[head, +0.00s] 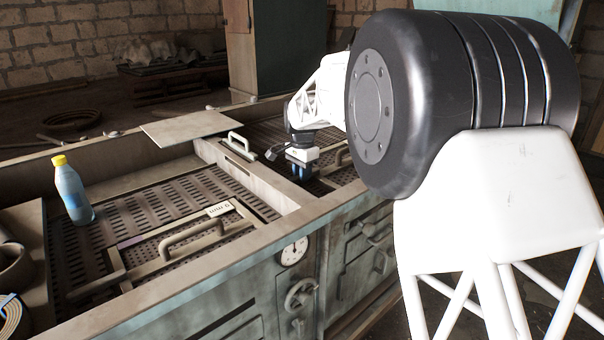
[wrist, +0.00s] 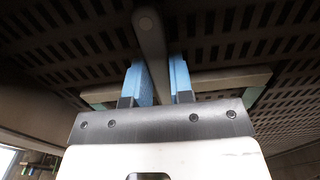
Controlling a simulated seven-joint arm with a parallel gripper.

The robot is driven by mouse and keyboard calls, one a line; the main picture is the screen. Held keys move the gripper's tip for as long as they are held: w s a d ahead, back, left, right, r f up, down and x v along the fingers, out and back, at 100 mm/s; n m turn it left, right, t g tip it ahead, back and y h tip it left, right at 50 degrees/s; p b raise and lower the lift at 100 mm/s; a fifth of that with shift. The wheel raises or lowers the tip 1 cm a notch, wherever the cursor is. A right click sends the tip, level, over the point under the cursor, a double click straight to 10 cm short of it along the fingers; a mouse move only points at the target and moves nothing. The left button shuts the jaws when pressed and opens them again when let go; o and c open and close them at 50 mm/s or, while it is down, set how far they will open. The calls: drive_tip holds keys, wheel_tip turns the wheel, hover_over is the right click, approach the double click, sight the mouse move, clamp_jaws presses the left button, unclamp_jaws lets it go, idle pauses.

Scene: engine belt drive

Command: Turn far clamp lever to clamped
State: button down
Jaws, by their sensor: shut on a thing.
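My gripper (head: 300,172) is down in the far bay of the bench in the head view, its dark blue fingers low over the slotted bed. In the wrist view the two blue fingers of my gripper (wrist: 160,82) are shut on a grey-brown lever (wrist: 150,38) with a rounded end, which I take to be the far clamp lever. The lever runs between the fingers, away from the palm. A crossbar (wrist: 222,79) with greenish ends lies behind the fingers. The head view does not clearly show the lever, and its pivot cannot be made out.
A divider (head: 250,178) separates the far bay from the near bay, which holds a handled frame (head: 190,235). A pale handle (head: 237,141) stands left of my gripper. A blue bottle (head: 74,192) and a flat board (head: 187,127) are farther left.

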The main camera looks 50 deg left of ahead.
drive_tip(key=c, duration=1)
unclamp_jaws()
drive_tip(key=shift+r, duration=0.15)
drive_tip(key=shift+r, duration=3.8)
